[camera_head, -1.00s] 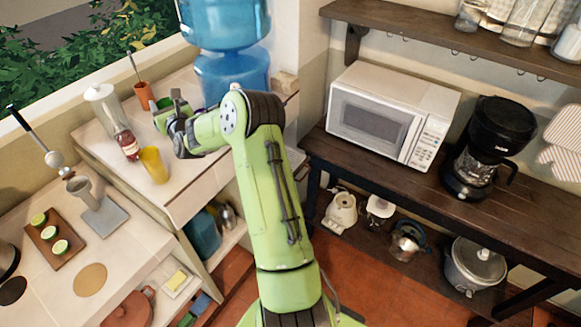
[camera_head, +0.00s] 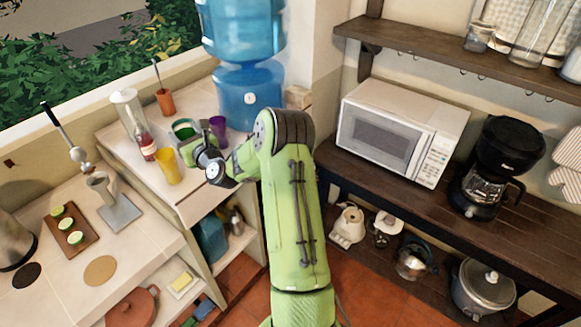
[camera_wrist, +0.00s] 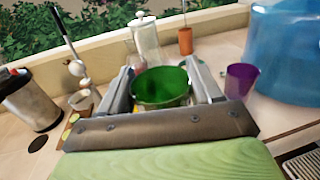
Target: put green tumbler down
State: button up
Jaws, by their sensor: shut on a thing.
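The green tumbler (camera_wrist: 161,90) is between the two fingers of my gripper (camera_wrist: 163,85) in the wrist view, its open rim facing up toward the camera. My gripper is shut on it. In the head view the green tumbler (camera_head: 183,130) shows above the counter between a yellow tumbler (camera_head: 168,168) on the left and a purple tumbler (camera_head: 218,128) on the right. The purple tumbler also shows in the wrist view (camera_wrist: 239,82). My wrist hides part of the counter, and I cannot tell whether the tumbler's base touches it.
An orange pot (camera_head: 166,102) is behind. A blue water dispenser (camera_head: 249,97) stands at the back right. The counter's front edge (camera_head: 195,208) is close to the yellow tumbler.

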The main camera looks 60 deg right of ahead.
jog(key=s+a+f+n+g+y, duration=0.2)
jog(key=s+a+f+n+y, duration=0.2)
jog(key=a, duration=0.4)
jog(key=s+a+f+n+g+y, duration=0.2)
jog(key=s+a+f+n+y, duration=0.2)
jog(key=s+a+y, duration=0.3)
jog(key=s+a+f+n+g+y, duration=0.3)
jog(key=s+a+f+n+y, duration=0.1)
jog(key=a+y, duration=0.4)
jog(key=shift+s+a+f+n, duration=0.2)
jog(key=shift+s+a+n, duration=0.65)
jog(key=shift+s, duration=0.1)
jog(key=shift+d+r, duration=0.15)
jog(key=shift+d, duration=0.05)
